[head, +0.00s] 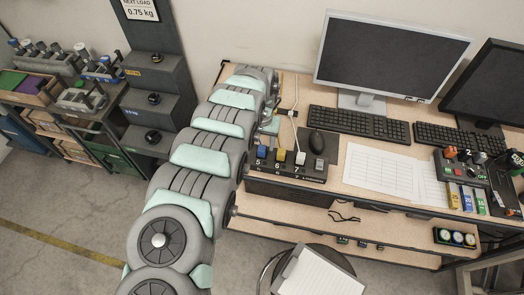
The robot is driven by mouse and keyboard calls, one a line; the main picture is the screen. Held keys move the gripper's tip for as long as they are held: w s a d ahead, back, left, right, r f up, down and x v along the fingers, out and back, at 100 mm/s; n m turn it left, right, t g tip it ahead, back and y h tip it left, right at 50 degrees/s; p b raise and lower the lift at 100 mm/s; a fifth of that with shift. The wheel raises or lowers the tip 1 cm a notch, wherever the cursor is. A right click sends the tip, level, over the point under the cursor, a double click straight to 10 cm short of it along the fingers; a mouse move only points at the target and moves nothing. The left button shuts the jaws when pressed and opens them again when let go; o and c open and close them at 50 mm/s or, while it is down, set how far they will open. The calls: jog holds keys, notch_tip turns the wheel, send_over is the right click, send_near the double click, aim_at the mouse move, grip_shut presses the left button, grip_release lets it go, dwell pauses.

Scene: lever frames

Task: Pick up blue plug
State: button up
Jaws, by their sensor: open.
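The blue plug (262,152) stands upright at the left end of a black socket block (287,174) on the desk, above the number 5. A yellow plug (280,155) and a white plug (300,158) stand to its right in the same block. My arm reaches up the picture from the bottom and bends down at its far end. My gripper (267,136) is open, small and partly hidden by the arm, just behind and above the blue plug. It appears apart from the plug, and its exact gap is hard to judge.
A control box with levers (473,172) stands at far right. The desk's front edge is close to the block.

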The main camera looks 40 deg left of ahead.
aim_at(262, 148)
jog(key=shift+f, duration=1.75)
jog(key=shift+c, duration=0.4)
grip_shut()
